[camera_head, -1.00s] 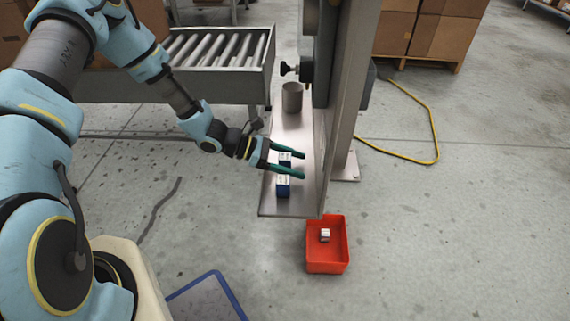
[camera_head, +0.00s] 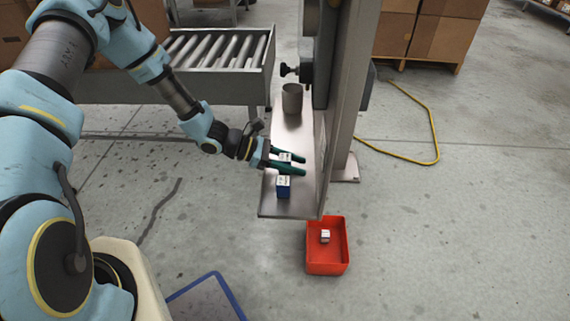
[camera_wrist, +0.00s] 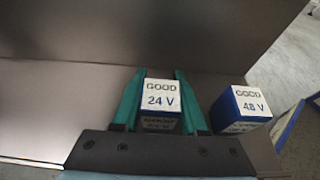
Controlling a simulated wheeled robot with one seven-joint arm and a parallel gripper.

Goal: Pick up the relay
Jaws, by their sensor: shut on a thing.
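A relay (camera_wrist: 161,97), a blue box with a white top reading "GOOD 24 V", stands between the green fingers of my gripper (camera_wrist: 160,100) in the wrist view. My gripper is shut on it, a finger on each side. In the head view that relay (camera_head: 285,157) is partly hidden by my gripper (camera_head: 296,165) and is on the metal shelf (camera_head: 290,207). A second relay, reading "GOOD 48 V" (camera_wrist: 240,108), stands just right of my gripper in the wrist view. In the head view this other relay (camera_head: 283,187) is nearer the shelf's front end.
A grey cup (camera_head: 292,98) stands at the shelf's far end, beside an upright metal column (camera_head: 350,90). A red bin (camera_head: 327,262) on the floor below holds a small white-topped box (camera_head: 325,236). A roller conveyor (camera_head: 215,50) is behind. A yellow cable (camera_head: 432,125) lies on the floor.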

